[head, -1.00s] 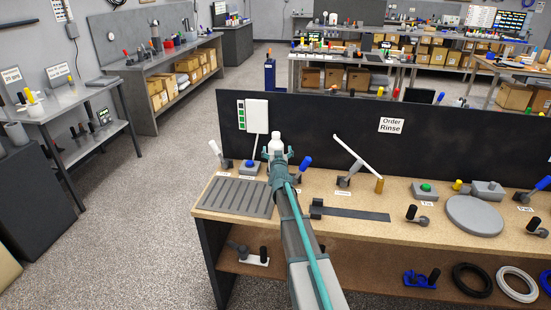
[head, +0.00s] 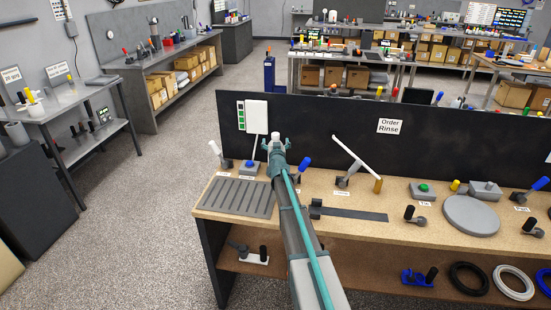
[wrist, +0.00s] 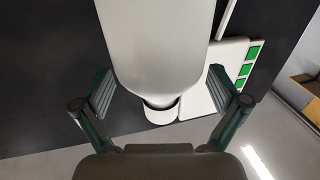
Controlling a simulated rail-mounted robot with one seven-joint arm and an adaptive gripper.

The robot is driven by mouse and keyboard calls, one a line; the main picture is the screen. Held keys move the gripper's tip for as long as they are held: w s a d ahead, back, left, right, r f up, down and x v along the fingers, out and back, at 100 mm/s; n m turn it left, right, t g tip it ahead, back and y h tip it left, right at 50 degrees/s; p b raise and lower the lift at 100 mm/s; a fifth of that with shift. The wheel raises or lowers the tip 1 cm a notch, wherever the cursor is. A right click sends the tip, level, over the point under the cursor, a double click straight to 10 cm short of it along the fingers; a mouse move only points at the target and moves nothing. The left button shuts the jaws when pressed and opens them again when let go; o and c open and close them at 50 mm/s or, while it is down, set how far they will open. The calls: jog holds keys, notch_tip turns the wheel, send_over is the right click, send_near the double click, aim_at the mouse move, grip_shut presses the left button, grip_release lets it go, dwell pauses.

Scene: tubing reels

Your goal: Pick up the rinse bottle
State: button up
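A white bottle with a white cap, which I take to be the rinse bottle (head: 276,137), stands at the back of the wooden bench. Only its top shows in the head view, above my gripper (head: 276,146). In the wrist view the bottle (wrist: 160,45) fills the top middle, with its narrower neck and cap (wrist: 163,113) toward the lower edge. My gripper (wrist: 161,88) is open there, one finger on each side of the bottle. Slim gaps seem to show between the pads and the bottle, though contact is hard to judge. The bottle's base is hidden.
A black panel with an "Order Rinse" sign (head: 390,126) stands behind the bench. A white board with green squares (head: 256,116) rises behind the bottle. A blue button box (head: 250,167) and a grey grooved mat (head: 237,197) are to the left; a blue-handled lever (head: 303,166) is close right.

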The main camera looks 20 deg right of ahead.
jog(key=c, duration=1.6)
jog(key=shift+r, duration=0.15)
